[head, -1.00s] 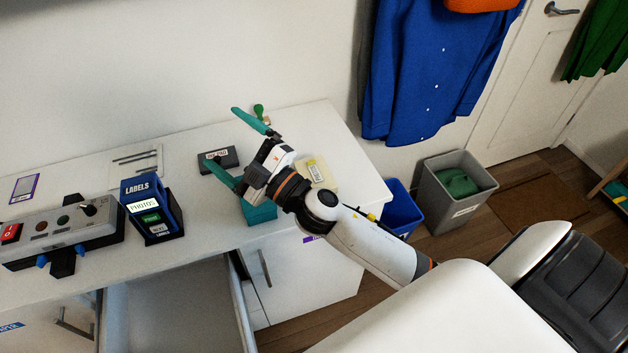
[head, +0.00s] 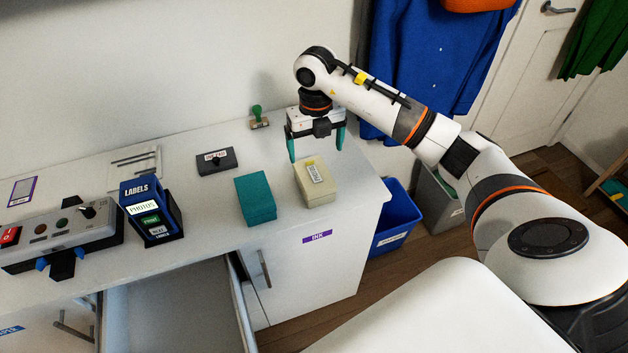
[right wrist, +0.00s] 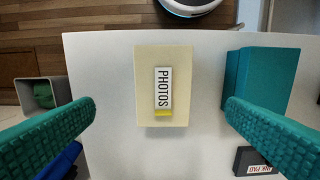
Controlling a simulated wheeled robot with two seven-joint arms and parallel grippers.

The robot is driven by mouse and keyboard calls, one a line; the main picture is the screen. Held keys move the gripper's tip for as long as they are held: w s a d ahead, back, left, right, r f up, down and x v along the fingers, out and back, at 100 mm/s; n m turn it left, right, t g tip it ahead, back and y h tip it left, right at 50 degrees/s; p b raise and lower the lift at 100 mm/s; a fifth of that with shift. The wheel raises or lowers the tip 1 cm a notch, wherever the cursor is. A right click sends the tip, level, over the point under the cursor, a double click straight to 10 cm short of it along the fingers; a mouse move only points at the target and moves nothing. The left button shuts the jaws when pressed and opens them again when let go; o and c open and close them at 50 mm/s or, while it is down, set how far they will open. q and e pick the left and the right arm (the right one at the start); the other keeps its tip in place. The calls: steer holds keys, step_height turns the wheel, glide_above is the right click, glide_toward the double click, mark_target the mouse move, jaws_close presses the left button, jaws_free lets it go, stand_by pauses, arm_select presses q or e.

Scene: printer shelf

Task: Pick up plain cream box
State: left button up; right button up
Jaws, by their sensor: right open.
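The cream box (head: 320,194) stands on the white counter near its right end. A white label with a yellow stripe lies on its top; in the right wrist view the box (right wrist: 146,62) shows the word PHOTOS on that label. My right gripper (head: 316,154) points down with its teal fingers open and empty, above the box and slightly towards the wall. In the right wrist view the fingertips (right wrist: 161,106) spread wide on both sides of the box, not touching it. My left gripper is not in view.
A teal box (head: 256,200) stands just left of the cream box. A dark ink pad (head: 216,162) and a green-handled stamp (head: 259,118) lie farther back. A label printer (head: 152,212) stands at left. An open drawer (head: 170,305) juts out in front. A blue bin (head: 396,218) is on the floor.

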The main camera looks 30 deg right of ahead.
mark_target(314, 173)
step_height(314, 173, down, 6)
steer(key=shift+f+p, duration=0.1)
steer(key=shift+p, duration=0.4)
steer(key=f+p, duration=0.1)
steer(key=f, duration=0.3)
steer(key=shift+a, duration=0.2)
steer(key=shift+w+f, duration=0.1)
steer(key=shift+f, duration=0.5)
steer(key=c, duration=1.1)
